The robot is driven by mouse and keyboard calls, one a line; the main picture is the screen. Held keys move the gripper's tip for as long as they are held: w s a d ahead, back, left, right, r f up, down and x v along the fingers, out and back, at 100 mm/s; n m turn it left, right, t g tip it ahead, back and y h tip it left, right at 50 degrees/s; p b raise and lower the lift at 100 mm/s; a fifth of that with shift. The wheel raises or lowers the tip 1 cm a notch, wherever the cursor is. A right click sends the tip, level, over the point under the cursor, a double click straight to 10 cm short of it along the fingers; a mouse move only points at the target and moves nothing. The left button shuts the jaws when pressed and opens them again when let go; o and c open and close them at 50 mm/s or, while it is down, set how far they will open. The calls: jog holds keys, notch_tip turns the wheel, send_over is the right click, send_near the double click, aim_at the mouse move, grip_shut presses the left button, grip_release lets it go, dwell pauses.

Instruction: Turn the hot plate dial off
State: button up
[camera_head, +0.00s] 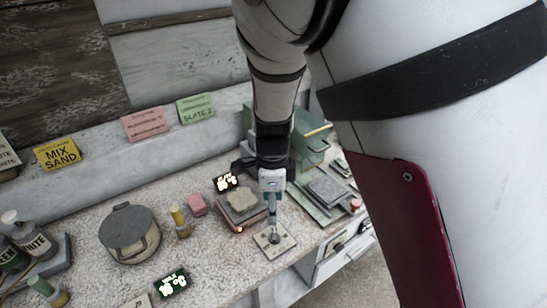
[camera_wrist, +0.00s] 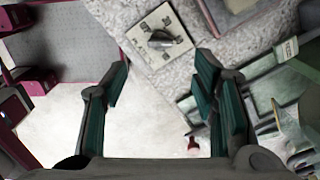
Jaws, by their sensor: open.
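A small pale square plate with a dark grey dial (camera_head: 275,238) lies near the counter's front edge, just below my gripper (camera_head: 273,222) in the head view. In the wrist view the dial (camera_wrist: 161,40) shows on its plate at the top centre, just beyond the gap between the fingertips. My gripper (camera_wrist: 162,70) is open there, with dark green finger pads wide apart and nothing between them. The hot plate (camera_head: 242,222) sits just left of the dial, with a pale lump on top and a small red light at its front. Whether a finger touches the dial is unclear.
A lidded grey pot (camera_head: 129,233), a yellow-topped bottle (camera_head: 179,221) and a pink block (camera_head: 197,204) stand to the left. A lit display (camera_head: 172,283) is at the front. Green trays (camera_head: 325,190) lie to the right.

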aim_at(273, 234)
notch_tip(273, 234, down, 11)
jog(key=shift+r+b, duration=0.1)
jog(key=shift+b, duration=0.65)
jog(key=c, duration=1.2)
